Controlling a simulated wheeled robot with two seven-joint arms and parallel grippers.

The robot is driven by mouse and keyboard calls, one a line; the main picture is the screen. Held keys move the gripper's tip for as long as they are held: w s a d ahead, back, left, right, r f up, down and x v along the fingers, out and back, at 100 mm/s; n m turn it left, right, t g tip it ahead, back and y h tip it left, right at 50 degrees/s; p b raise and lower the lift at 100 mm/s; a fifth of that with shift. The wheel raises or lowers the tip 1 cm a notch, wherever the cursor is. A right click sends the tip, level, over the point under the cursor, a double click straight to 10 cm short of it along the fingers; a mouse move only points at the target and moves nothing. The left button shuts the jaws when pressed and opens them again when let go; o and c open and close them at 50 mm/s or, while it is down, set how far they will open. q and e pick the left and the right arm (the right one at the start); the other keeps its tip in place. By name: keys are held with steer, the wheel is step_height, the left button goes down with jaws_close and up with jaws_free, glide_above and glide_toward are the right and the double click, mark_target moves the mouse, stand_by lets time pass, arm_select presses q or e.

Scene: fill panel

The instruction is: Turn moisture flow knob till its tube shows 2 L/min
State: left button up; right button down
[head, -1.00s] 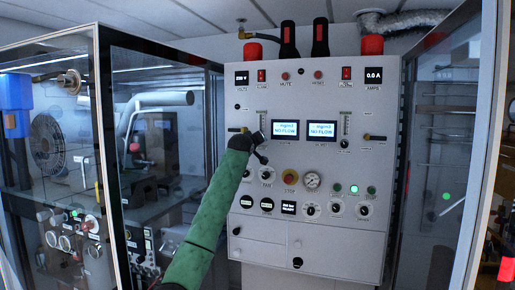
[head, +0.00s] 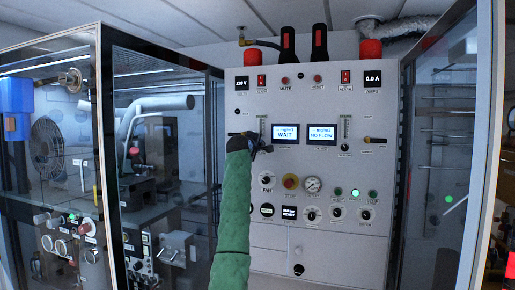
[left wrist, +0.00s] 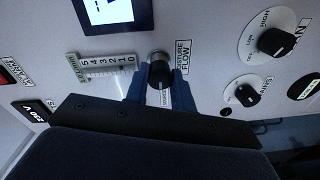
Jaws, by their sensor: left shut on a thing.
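The moisture flow knob (left wrist: 159,72), dark with a metal collar, sits beside its "MOISTURE FLOW" label in the left wrist view. My left gripper (left wrist: 160,88) has its two blue fingers shut on the knob, one on either side. The flow tube (left wrist: 108,66), with a scale from 0 to 5, lies to the knob's left in that view; I cannot make out its reading. In the head view the tube (head: 262,128) stands above my left gripper (head: 262,147), which hides the knob. The left display (head: 285,131) reads WAIT. My right gripper is not in view.
The right display (head: 321,134) reads NO FLOW, with a second tube (head: 345,127) beside it. The fan knob (left wrist: 278,43) and a smaller knob (left wrist: 247,94) are near the gripper.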

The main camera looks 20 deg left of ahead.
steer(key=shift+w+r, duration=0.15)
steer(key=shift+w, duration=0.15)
arm_select(q)
steer(key=o, duration=0.9)
steer(key=shift+a, duration=0.1)
steer(key=shift+o, duration=0.4)
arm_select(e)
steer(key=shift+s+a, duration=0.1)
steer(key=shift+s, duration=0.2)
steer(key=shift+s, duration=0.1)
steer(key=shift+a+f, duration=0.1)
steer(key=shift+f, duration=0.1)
arm_select(q)
steer(key=s+b, duration=0.4)
steer(key=s, duration=0.3)
steer(key=shift+s, duration=0.4)
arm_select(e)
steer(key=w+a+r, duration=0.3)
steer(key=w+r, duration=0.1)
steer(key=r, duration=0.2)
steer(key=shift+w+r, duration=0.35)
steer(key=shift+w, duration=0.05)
